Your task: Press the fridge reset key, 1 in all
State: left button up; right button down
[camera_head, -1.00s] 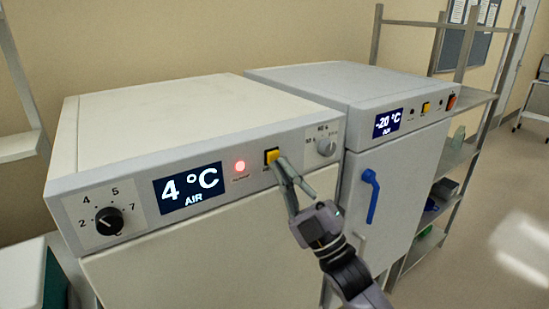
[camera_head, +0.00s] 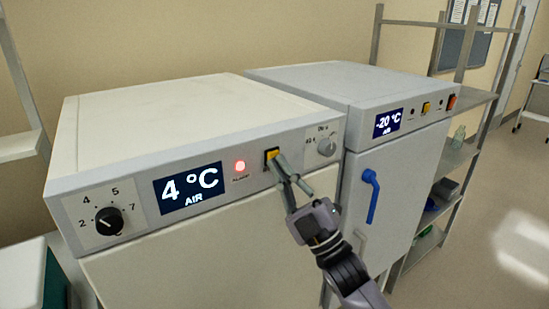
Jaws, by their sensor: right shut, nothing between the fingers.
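The left unit, a white fridge (camera_head: 200,115), has a display (camera_head: 189,188) reading 4 °C AIR. A lit red lamp (camera_head: 240,166) is right of the display. Right of the lamp is the yellow key (camera_head: 272,154) in a dark surround. My right gripper (camera_head: 279,163) is shut and empty, its fingertips at the key's lower right edge. They cover part of the key, and I cannot tell whether they touch it or press it in. My left gripper is out of view.
A black dial (camera_head: 109,221) and a grey knob (camera_head: 327,146) sit on the same panel. The unit on the right (camera_head: 350,85) reads -20 °C and has its own yellow key (camera_head: 426,107), an orange switch (camera_head: 451,102) and a blue handle (camera_head: 371,195). Metal shelving (camera_head: 468,150) stands beyond.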

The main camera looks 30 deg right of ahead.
jog(key=shift+w, duration=0.4)
dwell(0.7)
jog(key=shift+s, duration=0.9)
jog(key=shift+s+d, duration=0.15)
jog(key=shift+s, duration=1.1)
jog(key=shift+s+d, duration=0.1)
jog(key=shift+s, duration=1.1)
jog(key=shift+f, duration=0.1)
